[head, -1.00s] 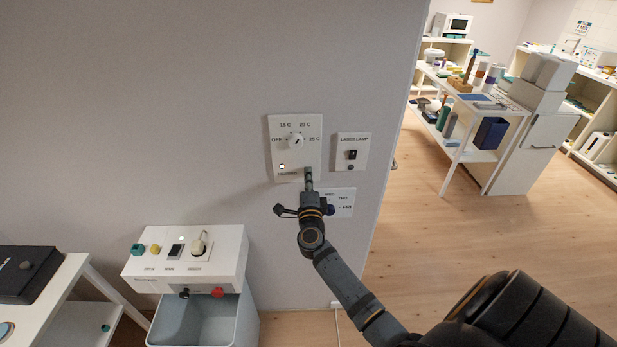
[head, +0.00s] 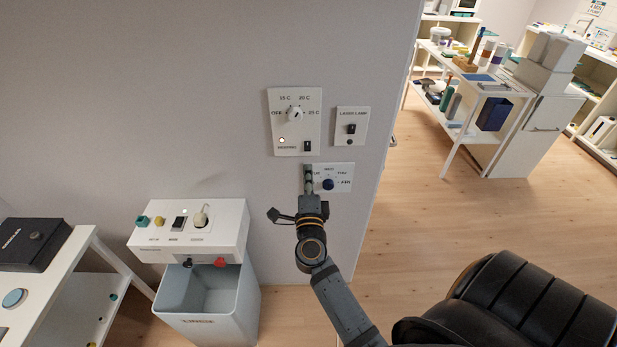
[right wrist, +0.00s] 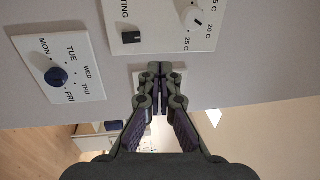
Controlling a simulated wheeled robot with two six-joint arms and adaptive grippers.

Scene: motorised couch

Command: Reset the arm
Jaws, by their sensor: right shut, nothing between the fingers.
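My right gripper (head: 308,180) is shut and empty. In the head view it points up, in front of the wall below the heating panel (head: 279,122), and covers the left part of the weekday dial panel (head: 345,178). In the right wrist view the shut fingers (right wrist: 160,85) are in the middle, in front of a small pale plate that they mostly hide. The heating panel also shows there at the top, with its dark switch (right wrist: 132,38) and white knob (right wrist: 194,18). The weekday dial (right wrist: 57,76) is at the left. My left gripper is not in view.
A laser lamp switch panel (head: 351,127) is on the wall at the right. A white control box (head: 190,228) with a grey bin (head: 206,300) stands below left. A side table with a black box (head: 30,243) is at far left. Open wooden floor lies at right.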

